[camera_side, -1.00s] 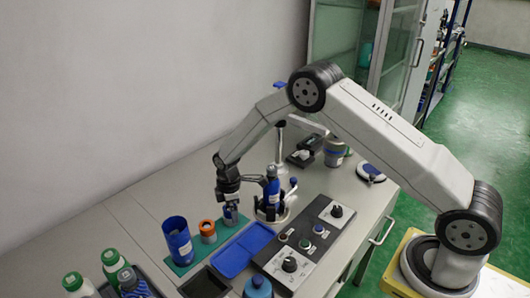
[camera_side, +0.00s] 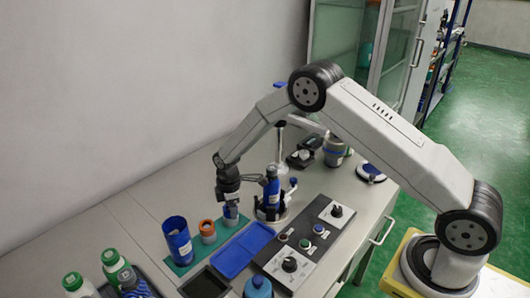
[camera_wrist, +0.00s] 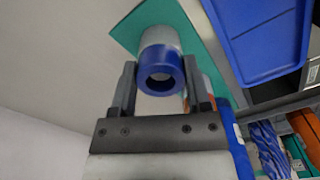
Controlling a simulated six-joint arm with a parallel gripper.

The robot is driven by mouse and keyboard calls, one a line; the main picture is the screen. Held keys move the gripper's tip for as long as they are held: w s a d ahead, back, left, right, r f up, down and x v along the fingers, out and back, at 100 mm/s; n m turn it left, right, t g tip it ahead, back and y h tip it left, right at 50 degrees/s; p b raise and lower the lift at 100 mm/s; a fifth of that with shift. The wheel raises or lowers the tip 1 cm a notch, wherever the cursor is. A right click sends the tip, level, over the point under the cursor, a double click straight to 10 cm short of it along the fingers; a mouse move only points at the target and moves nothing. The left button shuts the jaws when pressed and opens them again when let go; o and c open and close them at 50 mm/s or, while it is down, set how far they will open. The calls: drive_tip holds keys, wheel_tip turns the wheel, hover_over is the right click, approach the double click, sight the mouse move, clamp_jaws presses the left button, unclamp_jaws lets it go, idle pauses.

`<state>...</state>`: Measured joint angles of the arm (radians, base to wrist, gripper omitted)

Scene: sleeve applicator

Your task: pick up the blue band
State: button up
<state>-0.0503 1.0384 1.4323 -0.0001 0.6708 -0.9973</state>
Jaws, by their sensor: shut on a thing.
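The blue band (camera_wrist: 161,79) is a short ring with a round opening, seen end-on in the wrist view. A pale grey cylinder (camera_wrist: 159,38) shows directly behind it, and the band appears to sit around its near end. My gripper (camera_wrist: 162,70) is shut on the band, with one finger on each side. In the side view my gripper (camera_side: 230,201) points down over the far end of the green mat (camera_side: 181,270). The band (camera_side: 231,211) is small and partly hidden by the fingers there. I cannot tell whether it is raised.
An orange-and-grey cup (camera_side: 208,232) and a tall blue cup (camera_side: 177,240) stand left of my gripper. A blue bottle (camera_side: 272,192) in a round stand is close on the right. A blue tray (camera_side: 240,248) and a control panel (camera_side: 305,243) lie in front.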

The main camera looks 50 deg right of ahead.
drive_tip(key=shift+r, duration=0.8)
drive_tip(key=s+r, duration=1.1)
drive_tip(key=s, duration=0.3)
drive_tip(key=shift+d+r, duration=0.15)
drive_tip(key=shift+d, duration=0.1)
drive_tip(key=shift+r, duration=0.1)
drive_tip(key=shift+r, duration=1.45)
